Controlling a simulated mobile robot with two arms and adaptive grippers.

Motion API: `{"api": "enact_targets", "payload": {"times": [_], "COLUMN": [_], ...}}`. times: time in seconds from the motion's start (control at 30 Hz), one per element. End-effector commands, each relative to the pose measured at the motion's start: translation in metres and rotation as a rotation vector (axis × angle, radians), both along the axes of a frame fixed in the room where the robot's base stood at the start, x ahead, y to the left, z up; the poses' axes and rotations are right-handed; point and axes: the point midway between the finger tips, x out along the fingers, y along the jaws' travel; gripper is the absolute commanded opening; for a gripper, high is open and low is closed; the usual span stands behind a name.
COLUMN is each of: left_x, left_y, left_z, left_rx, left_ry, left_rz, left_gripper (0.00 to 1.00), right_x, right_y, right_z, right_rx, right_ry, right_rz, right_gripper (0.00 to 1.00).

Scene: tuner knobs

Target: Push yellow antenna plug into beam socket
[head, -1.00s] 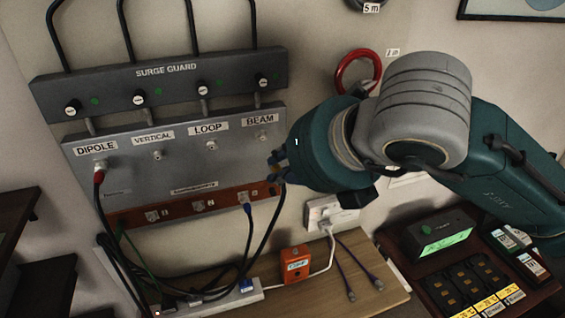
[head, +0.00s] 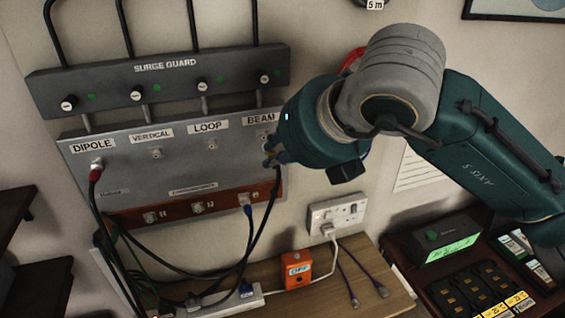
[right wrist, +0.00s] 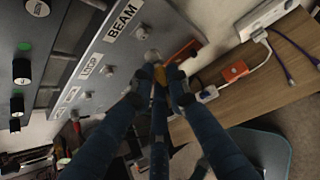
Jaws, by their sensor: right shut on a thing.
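The yellow antenna plug (right wrist: 160,75) is between the fingertips of my right gripper (right wrist: 159,85), with a black cable running back from it. In the right wrist view the plug's front end is close to the beam socket (right wrist: 152,56), a metal connector beside the BEAM label (right wrist: 124,21). I cannot tell whether they touch. In the head view my right gripper (head: 272,154) is at the right end of the grey panel (head: 190,165), just below the BEAM label (head: 261,120); the hand partly hides the socket. My left gripper is not in view.
The surge guard bar (head: 160,85) is above the panel. A red plug (head: 96,171) is in the DIPOLE socket. Cables hang below the panel. An orange box (head: 298,266) stands on the wooden shelf, under a wall outlet (head: 337,213).

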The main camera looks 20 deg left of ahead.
Motion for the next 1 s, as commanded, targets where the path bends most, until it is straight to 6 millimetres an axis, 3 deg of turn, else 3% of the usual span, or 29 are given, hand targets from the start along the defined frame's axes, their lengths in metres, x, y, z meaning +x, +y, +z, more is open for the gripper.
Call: {"api": "enact_targets", "payload": {"times": [0.33, 1.0], "left_x": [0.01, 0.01], "left_y": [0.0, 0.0], "left_z": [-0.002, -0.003], "left_rx": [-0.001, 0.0], "left_ry": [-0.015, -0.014], "left_rz": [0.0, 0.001], "left_gripper": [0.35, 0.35], "right_x": [0.015, 0.015], "right_y": [0.01, 0.01], "right_z": [0.0, 0.0], "right_rx": [0.0, 0.0], "right_ry": [-0.002, -0.002], "right_rz": [0.0, 0.0], "right_gripper": [0.0, 0.0]}}
